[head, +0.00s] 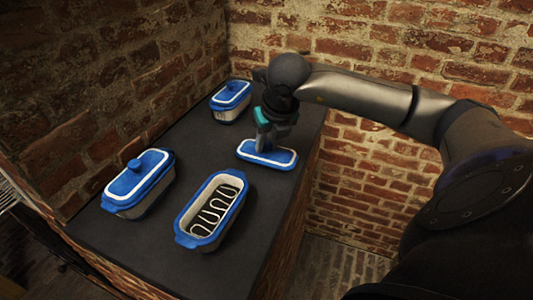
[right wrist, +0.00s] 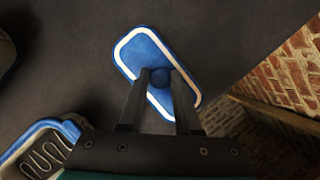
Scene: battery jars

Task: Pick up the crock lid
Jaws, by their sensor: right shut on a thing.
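The blue crock lid (head: 284,156) with a white border is at the right side of the dark counter, right of the open crock. My right gripper (head: 266,142) comes down on it from above. In the right wrist view, the two fingers (right wrist: 160,78) are shut on the round blue knob of the lid (right wrist: 139,48). I cannot tell whether the lid touches the counter or hangs just above it. The open blue-rimmed crock (head: 183,238) has a white wavy strip on a dark bottom inside; its corner shows in the right wrist view (right wrist: 24,136). My left gripper is not in view.
A lidded blue and white crock (head: 152,188) stands at the front left of the counter (head: 180,275). Another lidded crock (head: 226,116) stands at the back. Brick walls (head: 380,45) rise behind and at the left. The counter's right edge is close to the lid.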

